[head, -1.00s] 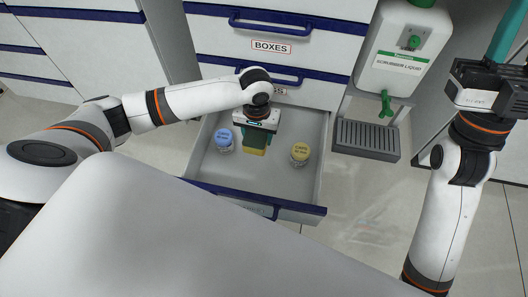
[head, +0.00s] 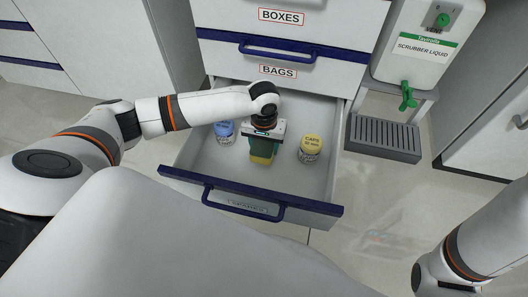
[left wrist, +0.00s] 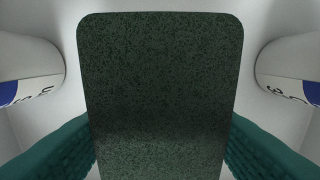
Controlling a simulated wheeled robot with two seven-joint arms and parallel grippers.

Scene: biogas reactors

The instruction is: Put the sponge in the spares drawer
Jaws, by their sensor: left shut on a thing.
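My left gripper (head: 264,142) points down inside the open drawer (head: 200,178) and is shut on the sponge (head: 262,159). The sponge has a yellow part and a dark green face. That dark face fills the middle of the left wrist view (left wrist: 160,90), between the green finger pads. The sponge is between two jars; I cannot tell whether it touches the drawer floor.
A blue-lidded jar (head: 224,130) stands left of the sponge, and a yellow-lidded jar (head: 311,147) marked CAPS stands right. The closed BAGS drawer (head: 277,72) is above. A scrubber liquid dispenser (head: 424,45) over a grey drip tray (head: 385,137) stands at the right.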

